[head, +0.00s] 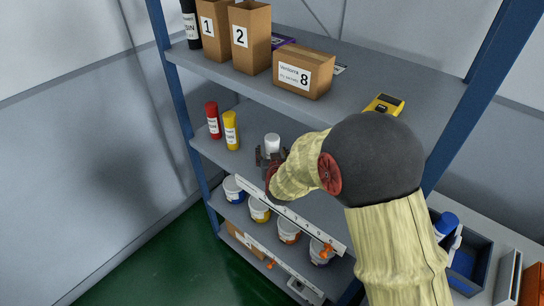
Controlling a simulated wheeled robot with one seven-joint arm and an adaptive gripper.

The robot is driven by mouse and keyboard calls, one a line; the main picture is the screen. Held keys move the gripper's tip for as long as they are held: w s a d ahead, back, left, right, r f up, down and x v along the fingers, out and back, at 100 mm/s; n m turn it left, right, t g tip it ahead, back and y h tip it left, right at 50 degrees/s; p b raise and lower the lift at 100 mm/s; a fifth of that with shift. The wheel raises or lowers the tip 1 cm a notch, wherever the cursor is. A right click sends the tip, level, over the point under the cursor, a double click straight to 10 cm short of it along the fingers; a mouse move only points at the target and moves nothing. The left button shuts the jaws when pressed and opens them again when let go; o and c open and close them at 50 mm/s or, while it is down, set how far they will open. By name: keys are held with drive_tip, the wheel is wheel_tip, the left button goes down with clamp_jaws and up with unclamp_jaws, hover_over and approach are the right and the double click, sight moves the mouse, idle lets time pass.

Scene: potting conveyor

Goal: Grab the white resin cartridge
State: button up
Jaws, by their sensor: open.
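The white resin cartridge (272,142) stands upright on the middle shelf, to the right of the red and yellow ones. Only its upper part shows; my gripper covers the rest. My gripper (268,158) is open, at the near side of the white cartridge in the picture. I cannot tell whether the fingers are around it or only in front of it. A red cartridge (212,119) and a yellow cartridge (231,130) stand upright close together to the left.
The middle shelf (198,143) has blue posts. The upper shelf holds numbered boxes (303,75), a black cartridge (189,22) and a yellow device (384,104). Several tubs (259,210) stand below, behind a white rail (295,220). A bin (465,265) is at lower right.

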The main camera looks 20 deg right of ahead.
drive_tip(key=c, duration=0.3)
drive_tip(key=c, duration=1.1)
drive_tip(key=shift+r, duration=0.1)
clamp_jaws()
